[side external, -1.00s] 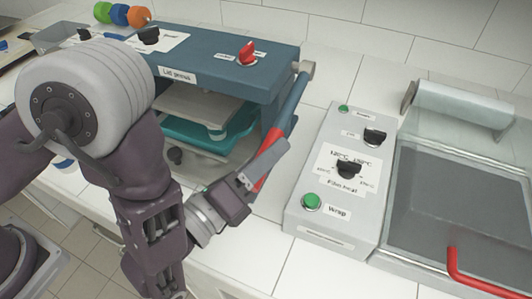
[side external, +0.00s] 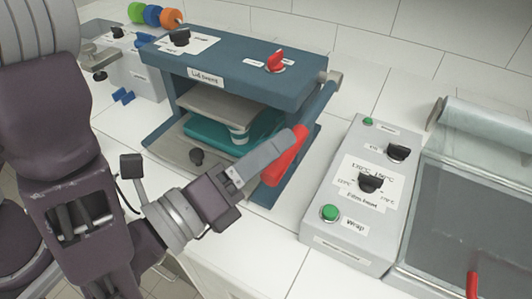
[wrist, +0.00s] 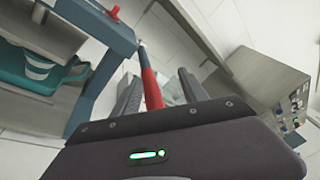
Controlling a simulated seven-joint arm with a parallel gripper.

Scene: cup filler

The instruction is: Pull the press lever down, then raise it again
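The blue lid press (side external: 235,68) stands on the white counter. Its lever (side external: 318,100) hangs from a pivot at the press's right side, slanting down toward the front, with a red grip (side external: 285,163) at the low end. My gripper (side external: 290,140) is at the red grip, one finger lying across its upper left side. In the wrist view the red grip (wrist: 151,88) runs between the two fingers of my gripper (wrist: 158,90). The fingers stand apart, with a gap showing on the right of the grip. The grip's lower end is hidden behind my gripper body.
A teal tray with a striped cup (side external: 239,133) sits under the press plate (side external: 215,105). The grey wrap control box (side external: 345,238) and film wrapper (side external: 480,175) stand close on the right. Colored balls (side external: 153,15) are at the back left.

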